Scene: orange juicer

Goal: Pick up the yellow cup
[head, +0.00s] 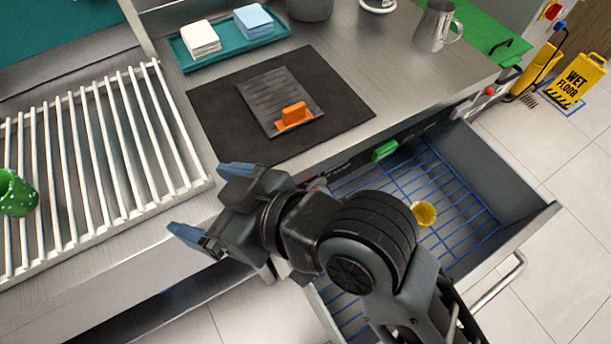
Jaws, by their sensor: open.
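A small round yellow thing (424,213), which looks like the yellow cup, sits on the blue wire rack in the open drawer (520,222). My arm passes in front of the drawer and may hide part of it. My gripper (204,203) is at the left of the arm, by the counter's front edge, with its two blue-tipped fingers spread apart and nothing between them. It is well to the left of the yellow cup and apart from it.
A white slatted rack (100,150) with a green spotted object (14,193) is at the left. A black mat (215,115) carries a grey board with an orange piece (294,115). A teal tray (185,58) with cloths and a metal pitcher (434,27) stand behind.

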